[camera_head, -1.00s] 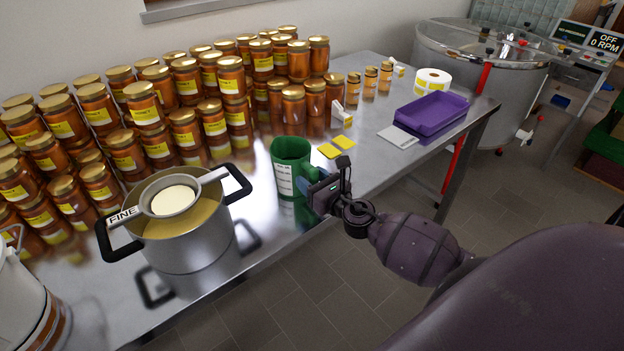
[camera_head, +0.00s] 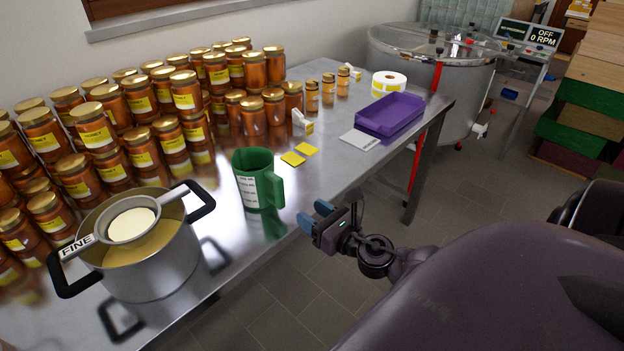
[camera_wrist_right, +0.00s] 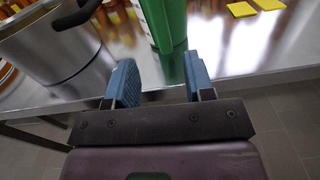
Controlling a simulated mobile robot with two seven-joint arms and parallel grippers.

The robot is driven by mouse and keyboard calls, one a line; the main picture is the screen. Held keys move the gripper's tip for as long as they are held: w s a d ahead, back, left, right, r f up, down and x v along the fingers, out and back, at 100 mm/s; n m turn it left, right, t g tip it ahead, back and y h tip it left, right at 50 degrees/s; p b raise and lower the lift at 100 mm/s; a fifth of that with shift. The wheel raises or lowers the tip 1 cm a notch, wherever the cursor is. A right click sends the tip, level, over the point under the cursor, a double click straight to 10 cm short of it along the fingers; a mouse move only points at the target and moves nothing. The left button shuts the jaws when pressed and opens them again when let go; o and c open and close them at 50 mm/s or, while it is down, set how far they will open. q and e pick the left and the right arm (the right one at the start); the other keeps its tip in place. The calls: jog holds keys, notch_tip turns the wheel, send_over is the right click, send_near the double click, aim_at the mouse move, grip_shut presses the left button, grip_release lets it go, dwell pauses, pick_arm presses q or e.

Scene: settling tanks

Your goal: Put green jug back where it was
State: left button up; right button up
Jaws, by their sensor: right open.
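The green jug (camera_head: 256,180) stands upright on the steel table, with a pale label on its side and its handle towards the right. It is just right of the steel pot with the FINE strainer. My right gripper (camera_head: 313,217) is open and empty, apart from the jug, to its right and beyond the table's front edge. In the right wrist view the jug (camera_wrist_right: 167,22) shows ahead of the two blue fingers (camera_wrist_right: 158,82), with nothing between them. My left gripper is not in view.
The steel pot (camera_head: 150,268) with black handles stands left of the jug. Many honey jars (camera_head: 98,130) fill the back. Yellow pads (camera_head: 293,159), a purple tray (camera_head: 391,115) and a label roll (camera_head: 389,84) lie to the right. The table's front edge is near.

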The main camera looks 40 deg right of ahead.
jog(key=s+a+f+m+g, duration=0.2)
jog(key=s+a+f+m, duration=0.1)
jog(key=m, duration=0.8)
jog(key=s+a+f+m+g+h, duration=0.1)
jog(key=s+f+m, duration=0.5)
jog(key=m, duration=0.6)
jog(key=s+a+f+m+g, duration=0.3)
jog(key=f+m, duration=0.4)
jog(key=m, duration=0.5)
jog(key=shift+s+a+f+g, duration=0.2)
jog(key=shift+s+a+g, duration=0.1)
jog(key=shift+s+a, duration=0.6)
